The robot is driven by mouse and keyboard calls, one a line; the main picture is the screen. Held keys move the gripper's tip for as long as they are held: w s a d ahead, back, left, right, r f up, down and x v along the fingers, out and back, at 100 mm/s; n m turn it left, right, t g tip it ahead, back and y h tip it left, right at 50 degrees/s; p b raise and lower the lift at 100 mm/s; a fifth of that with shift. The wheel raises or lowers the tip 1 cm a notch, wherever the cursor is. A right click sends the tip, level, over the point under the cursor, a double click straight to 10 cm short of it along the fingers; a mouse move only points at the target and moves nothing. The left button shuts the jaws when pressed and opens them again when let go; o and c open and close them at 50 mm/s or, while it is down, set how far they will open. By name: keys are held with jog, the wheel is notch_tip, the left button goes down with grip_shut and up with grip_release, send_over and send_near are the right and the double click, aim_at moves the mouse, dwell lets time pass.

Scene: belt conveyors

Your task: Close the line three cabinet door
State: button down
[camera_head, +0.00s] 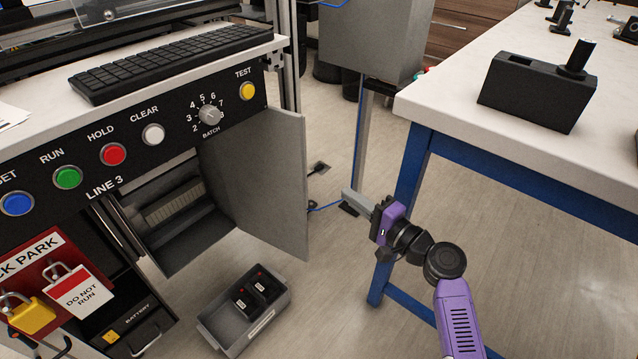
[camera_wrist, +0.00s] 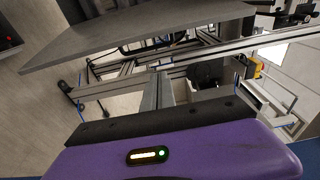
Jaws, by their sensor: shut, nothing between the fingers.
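The line three cabinet door (camera_head: 268,180) is a flat grey panel standing open under the LINE 3 control panel (camera_head: 105,185). It stands out to the right of the cabinet opening (camera_head: 175,215), whose inside is visible. My gripper (camera_head: 352,200) is shut and empty, to the right of the door's free edge, with a visible gap. In the wrist view the door (camera_wrist: 140,32) crosses the upper left, beyond my gripper's fingers (camera_wrist: 165,82); nothing is held between them.
A grey bin (camera_head: 247,310) with dark battery-like packs sits on the floor below the door. A white table (camera_head: 440,90) with a blue frame (camera_head: 405,190) stands close to my arm on the right. A metal post (camera_head: 361,130) stands behind my gripper.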

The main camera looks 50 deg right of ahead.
jog(key=w+a+b, duration=0.2)
jog(key=w+a, duration=0.1)
jog(key=w, duration=0.6)
dwell(0.4)
jog(key=shift+a, duration=0.1)
